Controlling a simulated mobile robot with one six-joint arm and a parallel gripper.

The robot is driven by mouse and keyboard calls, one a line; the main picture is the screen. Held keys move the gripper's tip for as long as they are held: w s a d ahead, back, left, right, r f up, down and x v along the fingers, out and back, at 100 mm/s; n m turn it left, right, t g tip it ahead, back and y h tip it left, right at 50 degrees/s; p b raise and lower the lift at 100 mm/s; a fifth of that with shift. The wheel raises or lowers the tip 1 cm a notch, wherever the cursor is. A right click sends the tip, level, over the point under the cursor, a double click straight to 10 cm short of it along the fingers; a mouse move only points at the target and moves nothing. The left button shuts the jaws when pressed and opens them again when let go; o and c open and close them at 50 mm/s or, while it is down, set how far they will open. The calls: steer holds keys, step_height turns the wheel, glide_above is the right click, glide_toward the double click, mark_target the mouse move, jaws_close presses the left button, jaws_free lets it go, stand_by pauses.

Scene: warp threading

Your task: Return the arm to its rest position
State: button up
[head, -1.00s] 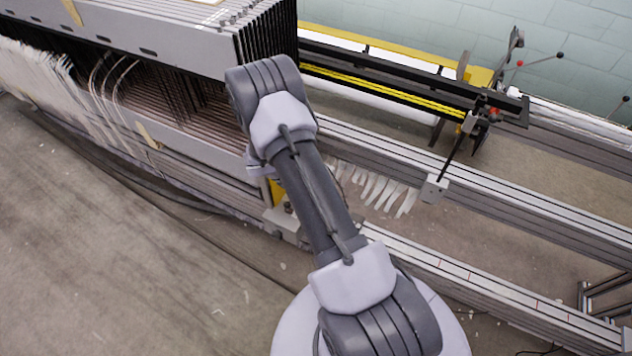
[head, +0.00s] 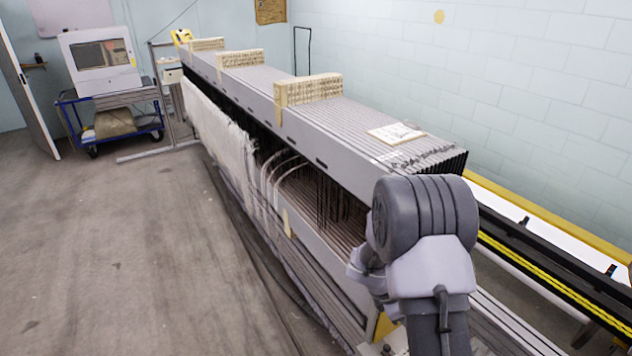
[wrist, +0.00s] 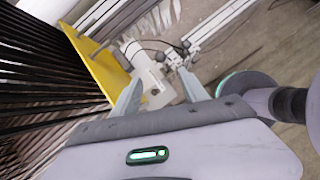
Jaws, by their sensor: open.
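My gripper shows in the wrist view (wrist: 160,95), its two pale fingers spread apart with nothing between them. Beyond the fingers are a yellow plate (wrist: 97,62) and a light grey block (wrist: 148,75) on the machine's frame. Dark upright bars fill the left of that view, apart from the fingers. In the head view my arm rises at the lower right in front of the warp threading machine (head: 345,163); the fingers do not show there. White threads (head: 215,125) hang along the machine's front side.
Aluminium rails (head: 500,325) and a yellow-edged beam (head: 550,225) run off at the right. A blue trolley (head: 110,115) with a white monitor (head: 98,60) stands at the far left. The concrete floor (head: 120,250) left of the machine is largely clear.

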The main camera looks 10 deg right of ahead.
steer(key=s+a+r+m+t+y+b, duration=0.1)
steer(key=s+a+r+m, duration=0.25)
steer(key=r, duration=0.25)
steer(key=s+a+r+m+y+b, duration=0.1)
steer(key=s+a+r+m+b, duration=0.15)
steer(key=r+m, duration=0.25)
steer(key=s+a+r+m+t+y, duration=0.1)
steer(key=s+a+r+m, duration=0.25)
steer(key=r, duration=0.25)
steer(key=s+a+r+m+t+y+b, duration=0.3)
steer(key=s+a+m, duration=0.6)
steer(key=s+a, duration=0.3)
step_height(320, 180, up, 2)
steer(key=shift+a+r+m+t+y, duration=0.25)
steer(key=shift+a+t+y, duration=0.25)
steer(key=shift+y, duration=0.7)
